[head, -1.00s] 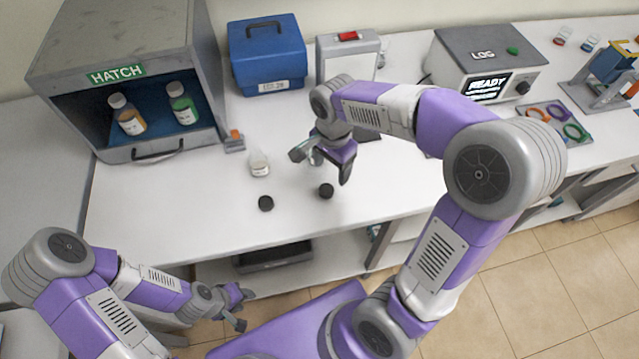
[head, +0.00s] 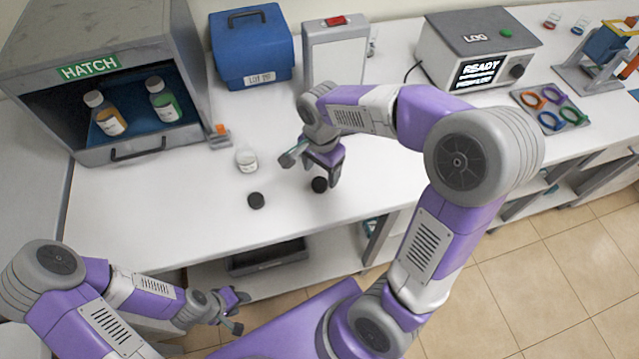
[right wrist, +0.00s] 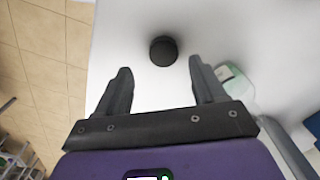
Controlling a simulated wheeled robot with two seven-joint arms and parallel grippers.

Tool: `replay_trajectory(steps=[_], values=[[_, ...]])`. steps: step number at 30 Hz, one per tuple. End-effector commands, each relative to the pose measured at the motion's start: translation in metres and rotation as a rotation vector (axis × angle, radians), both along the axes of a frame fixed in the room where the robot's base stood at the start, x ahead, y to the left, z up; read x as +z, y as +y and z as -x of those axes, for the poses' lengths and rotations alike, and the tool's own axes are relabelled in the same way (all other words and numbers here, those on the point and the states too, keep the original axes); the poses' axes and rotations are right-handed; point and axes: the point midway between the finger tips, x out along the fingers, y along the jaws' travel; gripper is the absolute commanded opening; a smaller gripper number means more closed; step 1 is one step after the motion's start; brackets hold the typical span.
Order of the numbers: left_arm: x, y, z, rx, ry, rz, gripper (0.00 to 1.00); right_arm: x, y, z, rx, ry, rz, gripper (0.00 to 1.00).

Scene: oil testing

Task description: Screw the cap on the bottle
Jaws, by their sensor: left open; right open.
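A small clear bottle (head: 246,160) stands open behind the left cap. In the right wrist view, one cap (right wrist: 164,51) lies on the table ahead of the open, empty fingers (right wrist: 162,76). A pale bottle with some green (right wrist: 229,73) is partly hidden by the right finger there. My left gripper (head: 236,312) is open and empty, low in front of the table.
A grey hatch box (head: 112,62) at the left holds an orange bottle (head: 105,114) and a green bottle (head: 163,101). A blue case (head: 252,48), a white panel (head: 335,55) and a LOG device (head: 480,52) line the back.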

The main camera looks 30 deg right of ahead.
Motion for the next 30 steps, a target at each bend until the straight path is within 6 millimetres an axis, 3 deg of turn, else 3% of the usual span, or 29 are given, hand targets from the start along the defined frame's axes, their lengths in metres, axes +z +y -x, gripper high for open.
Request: replay_trajectory(steps=[8, 18, 30], values=[[-0.001, 0.000, 0.000, 0.000, 0.000, 0.000, 0.43, -0.003, 0.000, -0.001, 0.000, -0.001, 0.000, 0.69], [-0.018, 0.000, 0.000, 0.000, 0.000, 0.000, 0.43, -0.049, 0.003, -0.004, 0.000, 0.000, 0.000, 0.69], [-0.018, 0.000, 0.000, 0.000, 0.000, 0.000, 0.43, -0.051, 0.003, -0.004, 0.000, -0.002, -0.001, 0.69]])
